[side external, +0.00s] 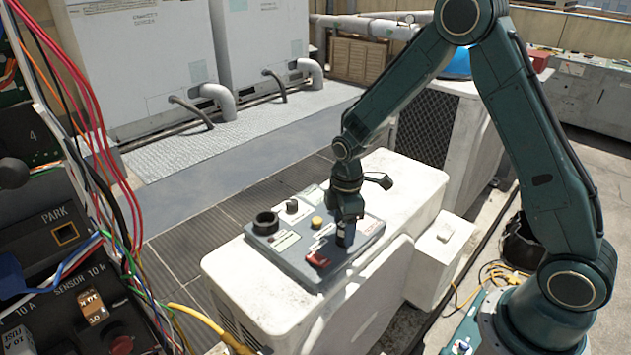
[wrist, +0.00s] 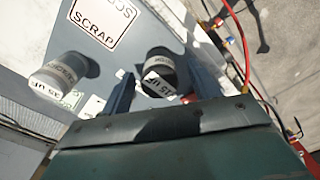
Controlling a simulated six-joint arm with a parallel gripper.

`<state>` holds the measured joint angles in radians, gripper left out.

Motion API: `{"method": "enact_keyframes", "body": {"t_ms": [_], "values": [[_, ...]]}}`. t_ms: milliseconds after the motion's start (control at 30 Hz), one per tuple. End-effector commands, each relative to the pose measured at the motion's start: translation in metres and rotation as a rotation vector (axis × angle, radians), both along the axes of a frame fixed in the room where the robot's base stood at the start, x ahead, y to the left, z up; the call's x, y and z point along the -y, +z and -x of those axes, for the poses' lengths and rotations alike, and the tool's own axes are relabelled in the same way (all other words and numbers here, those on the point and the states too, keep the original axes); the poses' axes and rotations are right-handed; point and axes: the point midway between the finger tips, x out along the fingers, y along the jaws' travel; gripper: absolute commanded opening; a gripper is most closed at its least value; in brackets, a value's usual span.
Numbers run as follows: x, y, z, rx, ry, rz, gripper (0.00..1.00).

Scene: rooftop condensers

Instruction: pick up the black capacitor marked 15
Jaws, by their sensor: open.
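The black capacitor (wrist: 160,62) stands on a grey panel, and its white label reads 15 UF in the wrist view. My gripper (wrist: 164,84) is open, with one finger on each side of this capacitor. I cannot tell whether the fingers touch it. In the side view my gripper (side external: 345,238) points down over the right part of the grey panel (side external: 287,262). There the capacitor is largely hidden by the fingers. A grey capacitor (wrist: 62,75), its label seeming to read 35 UF, stands to the left in the wrist view.
The panel lies on a white condenser unit (side external: 232,275) and also carries a black round cup (side external: 266,222), a yellow knob (side external: 317,222) and a red part (side external: 318,260). A "SCRAP" label (wrist: 100,22) shows on it. Loose wires (side external: 100,130) hang at the left.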

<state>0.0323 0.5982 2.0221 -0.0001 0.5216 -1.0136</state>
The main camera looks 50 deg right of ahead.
Motion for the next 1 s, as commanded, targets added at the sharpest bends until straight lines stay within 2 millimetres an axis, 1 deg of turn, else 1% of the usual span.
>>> {"method": "enact_keyframes", "body": {"t_ms": [167, 267, 400, 433, 767, 867, 1000], "values": [[0.0, 0.0, 0.0, 0.0, 0.0, 0.0, 0.61], [0.0, 0.0, 0.0, 0.0, 0.0, 0.0, 0.43], [0.0, 0.0, 0.0, 0.0, 0.0, 0.0, 0.16], [0.0, 0.0, 0.0, 0.0, 0.0, 0.0, 0.11], [0.0, 0.002, 0.0, 0.001, 0.0, 0.0, 0.11], [0.0, 0.005, -0.001, 0.002, 0.0, 0.0, 0.11], [0.0, 0.015, -0.001, 0.004, 0.0, 0.0, 0.11]]}}
